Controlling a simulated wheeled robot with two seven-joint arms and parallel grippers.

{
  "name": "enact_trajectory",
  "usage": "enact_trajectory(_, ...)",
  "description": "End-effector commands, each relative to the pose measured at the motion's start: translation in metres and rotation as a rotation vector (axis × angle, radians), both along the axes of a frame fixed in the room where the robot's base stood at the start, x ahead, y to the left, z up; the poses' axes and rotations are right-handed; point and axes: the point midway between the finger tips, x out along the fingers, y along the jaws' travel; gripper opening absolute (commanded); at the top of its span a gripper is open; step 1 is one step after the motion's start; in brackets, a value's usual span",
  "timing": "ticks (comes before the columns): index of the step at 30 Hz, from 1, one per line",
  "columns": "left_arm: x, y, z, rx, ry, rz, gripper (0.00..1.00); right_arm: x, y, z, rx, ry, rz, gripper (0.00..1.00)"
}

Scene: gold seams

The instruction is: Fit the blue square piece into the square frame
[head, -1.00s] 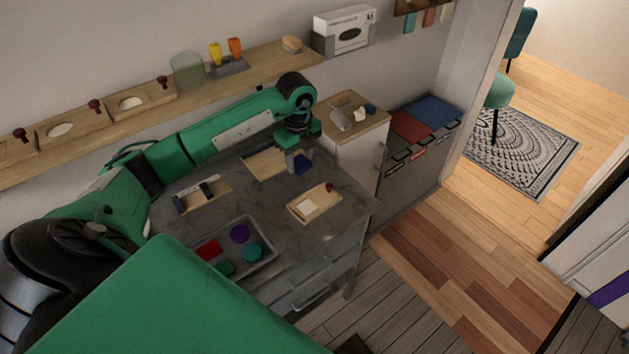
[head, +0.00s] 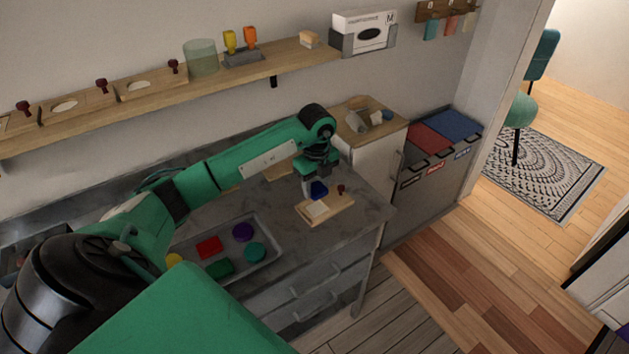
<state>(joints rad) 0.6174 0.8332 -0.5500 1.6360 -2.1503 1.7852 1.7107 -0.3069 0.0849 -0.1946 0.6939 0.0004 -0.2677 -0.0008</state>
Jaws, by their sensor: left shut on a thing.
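My left gripper (head: 314,186) is shut on the blue square piece (head: 320,190). It holds the piece over the back left part of a light wooden board (head: 340,206) on the grey counter. The board has a pale square area (head: 317,209), which looks like the square frame, and a dark red knob (head: 341,189) at its right. The blue piece is just behind the pale square in the picture. I cannot tell whether the piece touches the board. My right gripper is not in view.
A grey tray (head: 272,262) on the counter holds red, purple, green, teal and yellow pieces. A wooden shelf (head: 145,107) runs along the wall behind my arm. A cabinet (head: 380,165) stands right of the counter. My arm hides part of the counter.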

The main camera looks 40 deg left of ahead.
Motion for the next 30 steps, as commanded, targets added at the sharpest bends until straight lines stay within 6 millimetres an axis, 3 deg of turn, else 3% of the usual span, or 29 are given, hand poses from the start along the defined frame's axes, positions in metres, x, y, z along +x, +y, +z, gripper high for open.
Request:
enact_trajectory(7,0.000,0.000,-0.017,0.001,0.000,0.000,0.16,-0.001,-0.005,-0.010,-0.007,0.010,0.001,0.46)
enact_trajectory(10,0.000,0.000,-0.027,0.001,0.000,0.000,0.16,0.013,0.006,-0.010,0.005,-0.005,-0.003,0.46)
enact_trajectory(18,0.000,0.000,-0.049,0.000,0.000,-0.001,0.16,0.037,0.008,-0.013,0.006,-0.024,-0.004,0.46)
enact_trajectory(30,0.000,0.000,-0.055,0.001,-0.001,0.000,0.16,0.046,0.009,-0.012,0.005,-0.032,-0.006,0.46)
